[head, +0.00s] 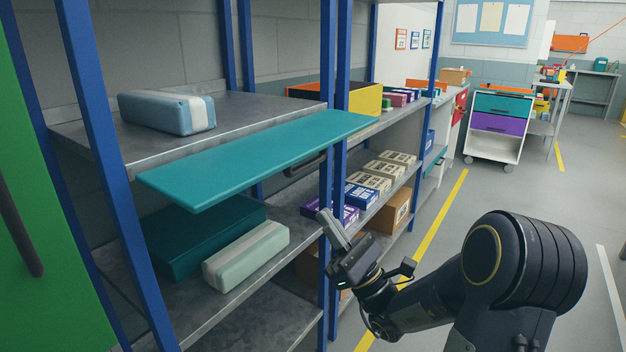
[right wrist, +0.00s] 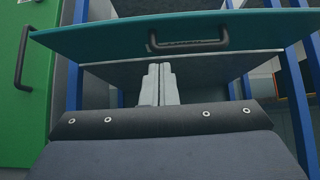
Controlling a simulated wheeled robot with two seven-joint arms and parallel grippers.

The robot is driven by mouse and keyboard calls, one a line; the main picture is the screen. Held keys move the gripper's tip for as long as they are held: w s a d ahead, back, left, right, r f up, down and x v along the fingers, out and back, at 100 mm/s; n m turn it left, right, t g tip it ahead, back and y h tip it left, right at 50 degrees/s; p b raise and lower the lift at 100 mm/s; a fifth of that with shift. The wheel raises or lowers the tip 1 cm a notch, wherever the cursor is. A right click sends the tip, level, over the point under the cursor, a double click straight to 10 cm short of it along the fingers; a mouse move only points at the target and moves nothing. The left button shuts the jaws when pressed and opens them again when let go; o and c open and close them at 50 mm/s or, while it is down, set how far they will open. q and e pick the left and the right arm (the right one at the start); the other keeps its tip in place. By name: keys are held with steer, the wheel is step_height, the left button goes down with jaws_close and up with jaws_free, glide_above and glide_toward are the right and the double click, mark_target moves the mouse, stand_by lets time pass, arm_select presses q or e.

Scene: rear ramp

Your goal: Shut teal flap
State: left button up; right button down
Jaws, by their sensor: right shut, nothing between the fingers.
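The teal flap (head: 260,158) stands open, sticking out roughly level from the front of the blue-posted rack, just below the upper shelf edge. Its dark handle (head: 305,166) shows under the flap near the right end. In the right wrist view the flap (right wrist: 100,40) spans the top of the picture, with its black handle (right wrist: 188,43) at the middle. My right gripper (head: 328,226) is shut and empty, below and to the right of the flap, apart from it. Its closed fingers (right wrist: 159,84) point toward the flap's underside. My left gripper is not in view.
Under the flap, a dark teal box (head: 200,235) and a pale green package (head: 245,255) lie on the lower shelf (head: 225,310). A blue package (head: 168,112) lies above. Blue posts (head: 110,160) flank the bay. A green door (head: 40,220) stands left. The aisle floor (head: 500,190) is clear.

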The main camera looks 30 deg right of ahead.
mark_target(289, 152)
steer(key=w+a+r+p, duration=0.1)
steer(key=w+r, duration=0.2)
steer(key=r, duration=0.5)
steer(key=shift+w+a+y, duration=0.15)
steer(key=shift+a+y, duration=0.1)
steer(key=shift+y, duration=0.05)
steer(key=shift+r, duration=0.1)
